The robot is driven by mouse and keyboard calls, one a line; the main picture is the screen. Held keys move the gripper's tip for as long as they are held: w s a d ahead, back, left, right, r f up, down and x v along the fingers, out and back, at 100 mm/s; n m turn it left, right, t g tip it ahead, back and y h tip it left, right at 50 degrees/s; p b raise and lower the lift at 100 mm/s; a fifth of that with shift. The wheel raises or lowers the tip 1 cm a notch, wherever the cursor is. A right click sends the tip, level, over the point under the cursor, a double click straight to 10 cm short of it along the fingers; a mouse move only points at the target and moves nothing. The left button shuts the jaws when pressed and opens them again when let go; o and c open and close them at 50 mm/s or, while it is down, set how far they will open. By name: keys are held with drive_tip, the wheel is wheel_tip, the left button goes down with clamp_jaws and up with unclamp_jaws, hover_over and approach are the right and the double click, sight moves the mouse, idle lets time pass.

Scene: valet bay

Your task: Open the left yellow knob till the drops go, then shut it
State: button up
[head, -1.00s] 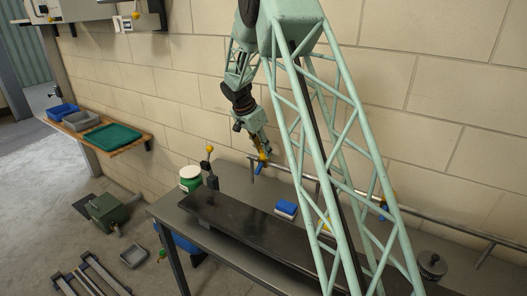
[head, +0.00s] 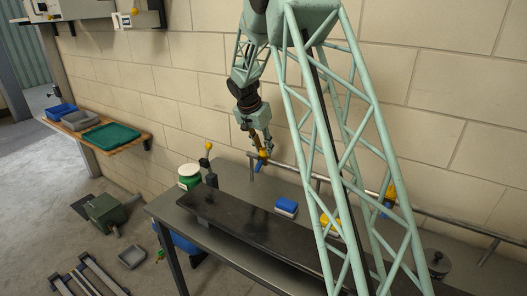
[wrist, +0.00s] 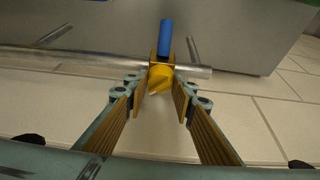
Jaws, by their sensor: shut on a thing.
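The left yellow knob (head: 263,154) sits at the left end of a metal pipe (head: 285,166) along the wall, with a blue spout (head: 258,166) below it. In the wrist view the knob (wrist: 161,77) shows between my fingertips, with a small white mark on its near edge and the blue spout (wrist: 165,38) beyond. My gripper (head: 261,146) is shut on this knob; it also shows in the wrist view (wrist: 160,90). No drops are visible. A second yellow knob (head: 391,193) is farther right on the pipe, partly behind my arm.
A grey bench (head: 165,208) with a dark raised board (head: 240,222) stands below the pipe. On it are a blue-and-white block (head: 286,207), a green-and-white tub (head: 189,177) and a yellow-topped lever (head: 209,160). A shelf with trays (head: 112,138) is at left.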

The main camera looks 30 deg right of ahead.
drive_tip(key=shift+s+d+n+t+y, duration=0.1)
drive_tip(key=shift+n+t+y, duration=0.45)
drive_tip(key=shift+n, duration=1.35)
drive_tip(key=shift+n+p, duration=0.5)
drive_tip(key=shift+n, duration=0.1)
drive_tip(key=shift+d+n+t+y+p, duration=0.1)
drive_tip(key=shift+n+t+y+p, duration=0.25)
drive_tip(key=shift+n+p, duration=0.75)
drive_tip(key=shift+n+t+y+p, duration=0.1)
drive_tip(key=shift+n+y+p, duration=0.4)
drive_tip(key=shift+n+p, duration=0.6)
drive_tip(key=o, duration=0.8)
drive_tip(key=shift+o, duration=0.2)
drive_tip(key=shift+s+r, duration=0.1)
drive_tip(key=v, duration=1.1)
drive_tip(key=shift+s+r, duration=0.25)
drive_tip(key=shift+r, duration=0.1)
